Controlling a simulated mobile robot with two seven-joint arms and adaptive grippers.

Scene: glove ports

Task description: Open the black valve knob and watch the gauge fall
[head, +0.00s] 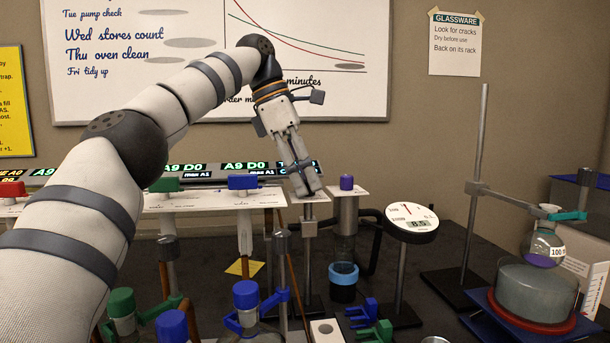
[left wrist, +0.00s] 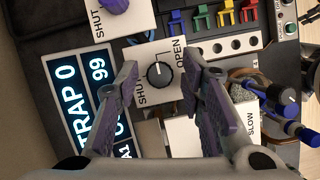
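The black valve knob (left wrist: 160,75) sits on a white plate marked SHUT and OPEN in the left wrist view. Its white mark points toward the top of that picture, between the two words. My left gripper (left wrist: 161,66) is open, with one finger on each side of the knob and gaps visible. In the head view my left gripper (head: 307,189) is over the valve's white plate (head: 312,197) and hides the knob. My right gripper is not in view.
A purple knob (head: 346,183) on its own plate stands close to the right of my left gripper. A blue knob (head: 243,182) and lit displays (head: 247,167) are to the left. Clamp stands and glassware crowd the bench; a flask (head: 543,246) hangs at the right.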

